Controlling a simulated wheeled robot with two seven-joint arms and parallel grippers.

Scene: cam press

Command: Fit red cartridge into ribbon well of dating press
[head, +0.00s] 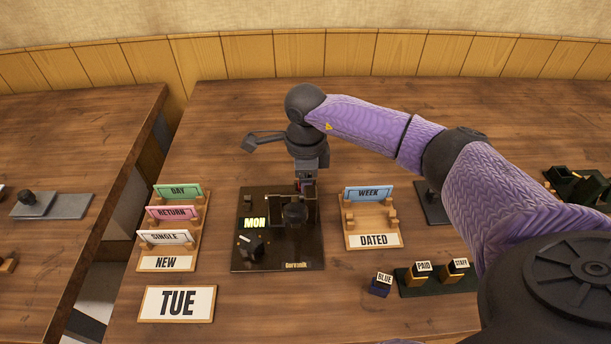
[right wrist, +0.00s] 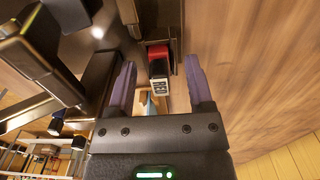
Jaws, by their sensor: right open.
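The dating press (head: 280,263) is a dark glossy plate with a black mechanism and a lit "MON" window, in the middle of the table. The red cartridge (right wrist: 158,52) has a pale, marked end and sits in a dark recess at the press in the right wrist view. Only a sliver of red shows under my gripper in the head view. My right gripper (right wrist: 161,63) is open, with one purple finger on each side of the cartridge and visible gaps between. In the head view it points down at the press's back edge. How deep the cartridge sits is hidden. My left gripper is out of view.
Left of the press stands a card rack (head: 172,263), with a "TUE" sign (head: 177,304) in front. A "WEEK"/"DATED" rack (head: 371,217) is right of it. The table behind the press is clear.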

